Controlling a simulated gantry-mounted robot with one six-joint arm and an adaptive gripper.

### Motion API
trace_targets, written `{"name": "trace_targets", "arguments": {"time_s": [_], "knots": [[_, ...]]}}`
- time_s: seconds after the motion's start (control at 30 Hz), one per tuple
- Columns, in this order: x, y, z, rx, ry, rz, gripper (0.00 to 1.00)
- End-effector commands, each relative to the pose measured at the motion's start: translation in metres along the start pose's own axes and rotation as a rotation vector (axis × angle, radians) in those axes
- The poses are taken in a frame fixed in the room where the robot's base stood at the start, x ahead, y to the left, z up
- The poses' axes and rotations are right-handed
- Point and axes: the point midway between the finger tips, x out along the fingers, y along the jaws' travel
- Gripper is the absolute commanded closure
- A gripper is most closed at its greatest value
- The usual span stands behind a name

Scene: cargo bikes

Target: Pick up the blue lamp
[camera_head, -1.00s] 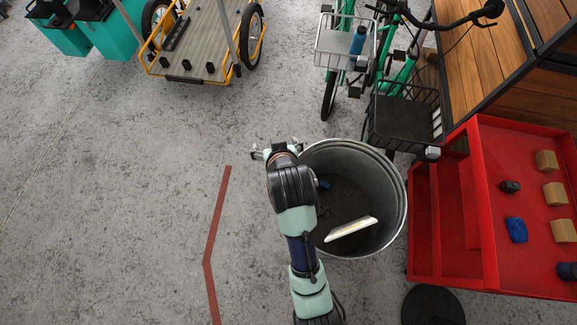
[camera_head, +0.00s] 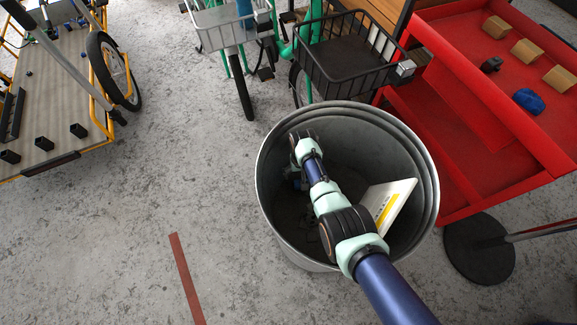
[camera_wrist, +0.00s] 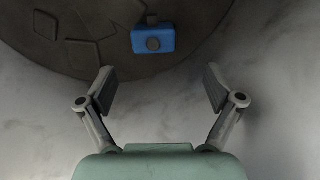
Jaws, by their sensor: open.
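The blue lamp (camera_wrist: 170,41), a small blue block with a dark round part on its face, lies on the dark floor of the grey metal bin (camera_head: 428,180). My gripper (camera_wrist: 160,74) is open and empty, with its two fingers spread wide. In the wrist view the lamp is beyond the fingertips, roughly centred between them and apart from both. In the head view my arm reaches down into the bin and largely hides the gripper; a bit of blue shows beside the arm's end, too small to identify surely.
A white board with a yellow stripe (camera_head: 399,199) leans inside the bin's right side. A red cart (camera_head: 470,110) with several blocks and a blue lump (camera_head: 528,101) stands at the right. A bike's black basket (camera_head: 310,60) is behind the bin. Open floor (camera_head: 215,200) lies left.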

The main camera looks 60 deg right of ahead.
Motion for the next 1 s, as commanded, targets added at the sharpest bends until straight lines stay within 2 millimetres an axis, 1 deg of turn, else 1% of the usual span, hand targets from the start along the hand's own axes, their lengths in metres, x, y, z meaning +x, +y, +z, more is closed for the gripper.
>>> {"name": "trace_targets", "arguments": {"time_s": [0.1,0.27,0.4,0.47,0.5,0.6,0.7,0.77,0.97,1.0], "knots": [[0.002,0.000,0.000,0.000,-0.001,0.000,0.08],[0.025,0.000,0.000,-0.001,-0.001,0.000,0.08],[0.027,0.000,-0.001,-0.002,0.000,0.000,0.08],[0.037,0.001,-0.002,-0.002,0.001,0.000,0.08],[0.045,0.001,-0.003,-0.002,0.000,0.000,0.08],[0.063,0.003,-0.006,-0.002,0.000,0.000,0.08],[0.076,0.003,-0.006,-0.002,-0.001,0.000,0.08],[0.078,0.003,-0.006,-0.002,0.000,0.000,0.08],[0.076,0.003,-0.006,-0.002,0.001,0.000,0.08],[0.076,0.003,-0.006,-0.002,0.001,0.000,0.12]]}}
